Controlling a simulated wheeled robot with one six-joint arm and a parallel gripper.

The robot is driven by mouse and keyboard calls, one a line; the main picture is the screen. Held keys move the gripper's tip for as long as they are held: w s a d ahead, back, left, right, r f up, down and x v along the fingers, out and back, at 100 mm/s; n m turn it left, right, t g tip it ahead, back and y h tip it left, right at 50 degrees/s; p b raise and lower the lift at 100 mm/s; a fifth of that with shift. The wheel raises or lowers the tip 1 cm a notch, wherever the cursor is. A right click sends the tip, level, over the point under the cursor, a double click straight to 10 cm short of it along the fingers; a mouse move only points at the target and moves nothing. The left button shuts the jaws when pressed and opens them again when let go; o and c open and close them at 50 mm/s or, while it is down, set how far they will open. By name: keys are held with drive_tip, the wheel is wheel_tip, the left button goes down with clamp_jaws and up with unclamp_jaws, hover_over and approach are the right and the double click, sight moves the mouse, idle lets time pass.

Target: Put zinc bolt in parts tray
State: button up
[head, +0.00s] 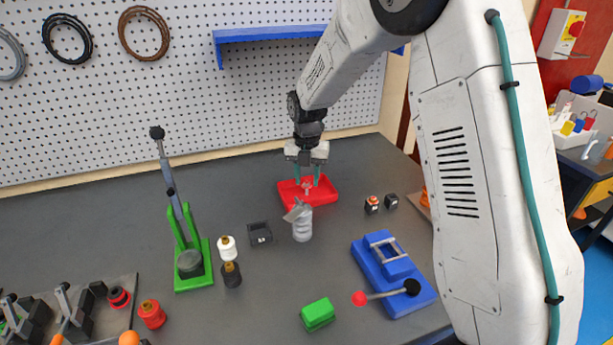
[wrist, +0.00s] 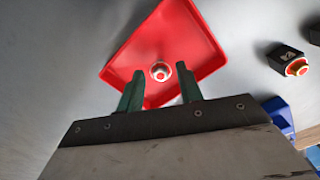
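The red parts tray (head: 326,190) lies on the dark bench below my gripper (head: 307,176). It also shows in the wrist view (wrist: 191,30). A small silvery round piece with a red centre (wrist: 160,72), apparently the zinc bolt, is in the tray. In the head view it is a small pale shape (head: 307,187) just under the fingertips. My gripper also shows in the wrist view (wrist: 160,72), its two green fingers spread wide. The piece appears between the fingertips with a gap on both sides. Its exact height against the tray floor is hard to tell.
A grey metal canister (head: 302,228) stands close in front of the tray. Two small dark blocks (head: 372,205) (head: 391,200) sit to its right. A blue bender (head: 393,275), a green lever press (head: 193,262) and a small black bin (head: 259,233) stand around. The bench left of the tray is clear.

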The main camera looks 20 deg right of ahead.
sight(307, 182)
drive_tip(key=shift+r, duration=0.1)
wheel_tip(307, 182, up, 12)
drive_tip(key=s+r+m, duration=0.6)
drive_tip(key=s, duration=0.2)
drive_tip(key=s+d+m+t, duration=0.1)
drive_tip(key=s+d+m, duration=0.1)
drive_tip(key=s+m, duration=2.2)
drive_tip(key=s, duration=0.7)
drive_tip(key=shift+s+d, duration=0.15)
drive_tip(key=shift+d, duration=0.25)
